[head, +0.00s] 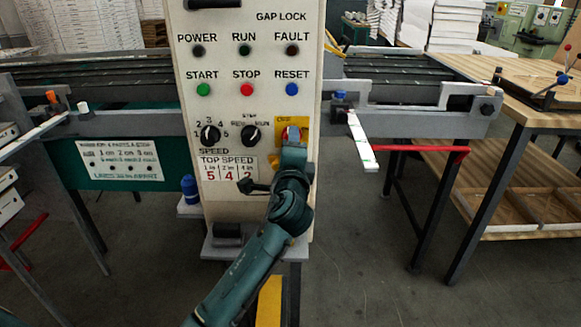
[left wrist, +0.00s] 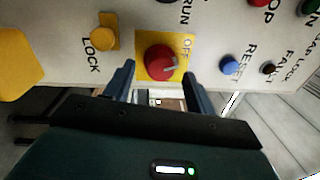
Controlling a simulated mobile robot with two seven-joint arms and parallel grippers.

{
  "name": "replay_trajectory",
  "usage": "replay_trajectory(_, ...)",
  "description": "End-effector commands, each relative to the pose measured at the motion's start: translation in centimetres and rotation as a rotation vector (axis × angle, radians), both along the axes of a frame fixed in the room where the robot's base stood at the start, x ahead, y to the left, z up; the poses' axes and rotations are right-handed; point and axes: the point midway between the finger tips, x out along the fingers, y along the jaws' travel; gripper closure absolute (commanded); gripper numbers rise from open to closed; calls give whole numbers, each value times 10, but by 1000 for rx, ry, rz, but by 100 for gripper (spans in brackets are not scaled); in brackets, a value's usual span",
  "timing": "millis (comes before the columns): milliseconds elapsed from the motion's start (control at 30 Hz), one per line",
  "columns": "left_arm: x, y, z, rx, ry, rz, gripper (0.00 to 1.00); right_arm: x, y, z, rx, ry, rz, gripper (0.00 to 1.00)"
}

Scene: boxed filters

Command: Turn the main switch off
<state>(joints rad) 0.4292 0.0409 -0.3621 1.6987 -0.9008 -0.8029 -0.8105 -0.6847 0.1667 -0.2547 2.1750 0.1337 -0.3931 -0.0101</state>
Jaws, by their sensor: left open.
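The main switch is a red round knob on a yellow plate, at the lower right of the white control panel (head: 232,105). In the left wrist view the knob (left wrist: 158,58) shows large, with a pale pointer mark toward the right and the word OFF on the plate beside it. In the head view the yellow plate (head: 304,122) shows around the knob, which my left gripper (head: 294,144) partly covers. My left gripper is open in front of the knob, and its fingers (left wrist: 160,74) lie on either side of it. Contact cannot be told. My right gripper is not in view.
The blue RESET button (head: 292,89), red STOP button (head: 247,89) and green START button (head: 204,89) sit above the switch. A black selector knob (head: 250,135) is left of it. A yellow lock knob (left wrist: 104,38) shows nearby. A wooden workbench (head: 540,105) stands at right.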

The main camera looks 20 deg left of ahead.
Motion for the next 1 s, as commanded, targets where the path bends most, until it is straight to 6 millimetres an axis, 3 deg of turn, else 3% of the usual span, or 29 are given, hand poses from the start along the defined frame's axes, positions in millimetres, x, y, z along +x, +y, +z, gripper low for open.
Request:
replay_trajectory(200,-50,-14,-5,-2,2,-2,45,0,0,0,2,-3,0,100)
replay_trajectory(433,-87,-25,-7,-2,1,0,45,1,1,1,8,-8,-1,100)
replay_trajectory(600,-99,-28,-6,0,1,1,45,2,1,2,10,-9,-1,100)
replay_trajectory(1000,-100,-28,-6,-1,0,1,45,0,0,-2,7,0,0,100)
